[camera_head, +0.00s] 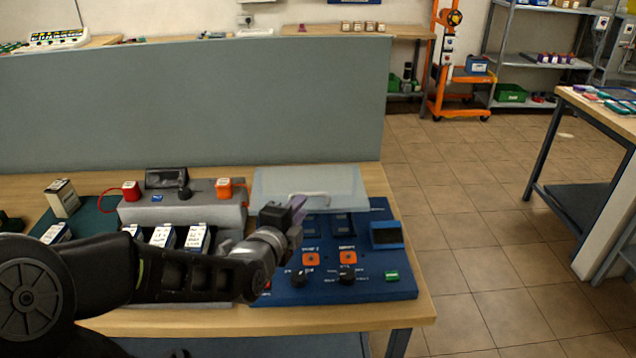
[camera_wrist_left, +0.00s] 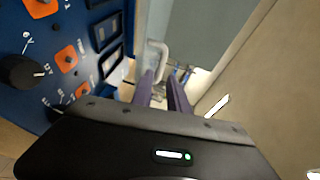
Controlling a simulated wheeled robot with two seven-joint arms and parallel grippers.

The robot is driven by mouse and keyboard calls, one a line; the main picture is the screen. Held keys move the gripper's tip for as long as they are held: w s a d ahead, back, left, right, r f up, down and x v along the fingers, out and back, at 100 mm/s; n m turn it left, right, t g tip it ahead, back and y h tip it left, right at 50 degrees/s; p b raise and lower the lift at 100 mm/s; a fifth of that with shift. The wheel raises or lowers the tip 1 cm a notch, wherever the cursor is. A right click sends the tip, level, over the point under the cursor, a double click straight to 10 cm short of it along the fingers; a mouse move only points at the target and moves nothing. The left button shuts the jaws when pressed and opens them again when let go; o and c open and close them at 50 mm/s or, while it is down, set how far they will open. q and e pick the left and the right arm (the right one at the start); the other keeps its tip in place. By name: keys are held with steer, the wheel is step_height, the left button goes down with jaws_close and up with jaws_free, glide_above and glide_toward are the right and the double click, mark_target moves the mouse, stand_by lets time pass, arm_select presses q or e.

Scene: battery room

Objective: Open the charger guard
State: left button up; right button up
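The charger guard (camera_head: 275,184) is a pale, see-through panel at the back of the blue charger (camera_head: 385,285), with a white loop handle (camera_head: 318,195) near its lower edge. I cannot tell its exact tilt. My left gripper (camera_head: 299,206) reaches over the charger from the left, its purple fingers close to the handle. In the left wrist view, the fingers (camera_wrist_left: 161,88) are apart, and the handle (camera_wrist_left: 155,55) shows just past their tips, toward the left finger. Contact is not clear. My right gripper is not in view.
Left of the charger is a grey unit (camera_head: 135,212) with red and orange blocks and several white-topped batteries. A grey partition (camera_head: 190,105) stands behind the bench. Open tiled floor (camera_head: 460,220) lies to the right.

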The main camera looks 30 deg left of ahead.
mark_target(310, 196)
arm_select(q)
steer(key=shift+w+a+p, duration=0.2)
steer(key=shift+w+p, duration=0.5)
steer(key=shift+p, duration=0.15)
steer(key=shift+p+x, duration=0.65)
steer(key=shift+x, duration=2.45)
steer(key=shift+f, duration=0.1)
jaws_close()
